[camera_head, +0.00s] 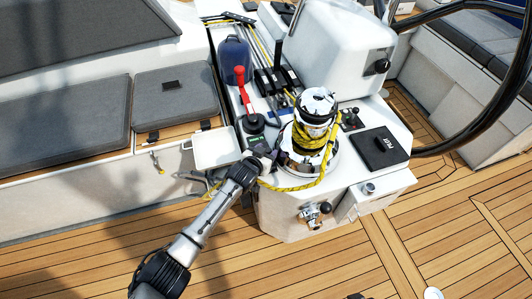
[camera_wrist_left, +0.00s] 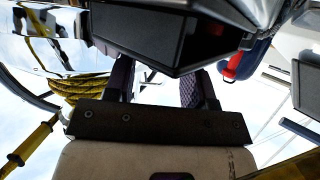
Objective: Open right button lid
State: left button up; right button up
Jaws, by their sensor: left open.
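In the head view my left gripper (camera_head: 264,156) is at the left foot of the winch (camera_head: 317,105), low by the console's front edge. In the left wrist view its two dark, textured fingers (camera_wrist_left: 162,92) stand apart with nothing gripped between them. A small control with red and black parts (camera_head: 351,119) sits right of the winch. A small dark control with green (camera_head: 256,142) is beside my gripper. I cannot make out the lid's state.
Yellow rope (camera_head: 322,172) wraps the winch and hangs across the console front. A red handle (camera_head: 242,88) and blue bag (camera_head: 233,57) stand behind my gripper. A pale flap (camera_head: 215,148) sticks out left.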

pick_arm(q)
jog(key=shift+c, duration=0.3)
grip_shut()
dwell(0.3)
